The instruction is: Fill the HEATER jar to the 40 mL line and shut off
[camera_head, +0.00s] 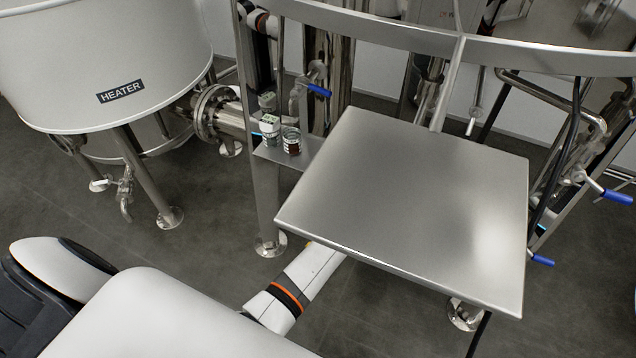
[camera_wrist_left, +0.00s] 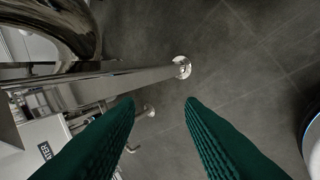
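The white HEATER tank (camera_head: 110,60) stands at the upper left of the head view, its dark label (camera_head: 120,92) facing me. Small jars sit on a narrow steel shelf (camera_head: 284,156). A blue-handled valve (camera_head: 319,90) is above the jars. My left gripper (camera_wrist_left: 160,101) is open, its green fingers apart with only floor between them. In the head view it is hidden behind the steel tabletop. My right gripper is not in view.
The square steel tabletop (camera_head: 415,205) fills the centre right. More blue-handled valves (camera_head: 617,197) are at the right. A small valve (camera_head: 125,190) hangs below the tank. Steel legs and footplates (camera_head: 270,244) stand on the dark floor (camera_head: 195,250), which is clear at left.

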